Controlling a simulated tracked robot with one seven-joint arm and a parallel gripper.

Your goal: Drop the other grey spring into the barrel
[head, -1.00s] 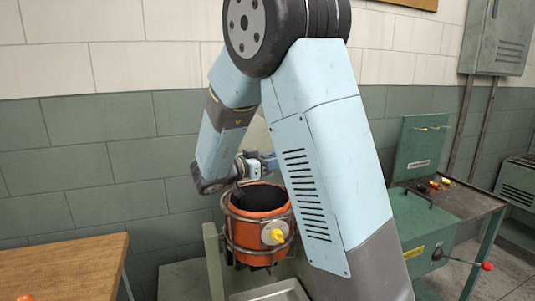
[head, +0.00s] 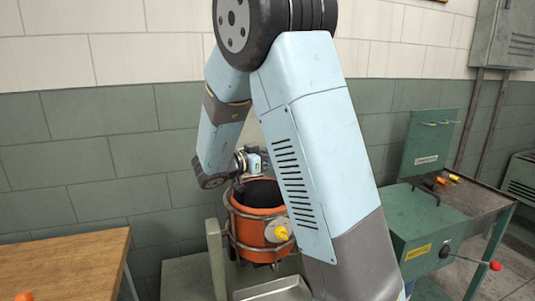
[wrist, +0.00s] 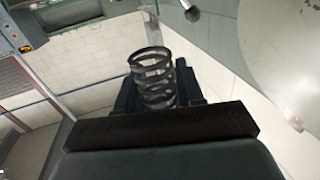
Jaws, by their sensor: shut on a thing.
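A dark grey wire spring (wrist: 152,80) stands between the fingers of my gripper (wrist: 158,92) in the wrist view, its coils rising above the jaws. My gripper is shut on it. In the head view my gripper (head: 256,162) is small, just above the rear rim of the orange barrel (head: 255,222). The barrel stands upright in a metal cage with a yellow knob (head: 282,233) on its front. Its dark mouth faces up, and its inside is hard to see. The held spring cannot be made out in the head view.
A wooden table (head: 70,265) stands at the left with a small orange thing (head: 25,296) at its front edge. A green machine (head: 430,225) with a red-knobbed lever (head: 494,266) stands at the right. A metal tray (head: 275,290) lies in front of the barrel. The wall is close behind.

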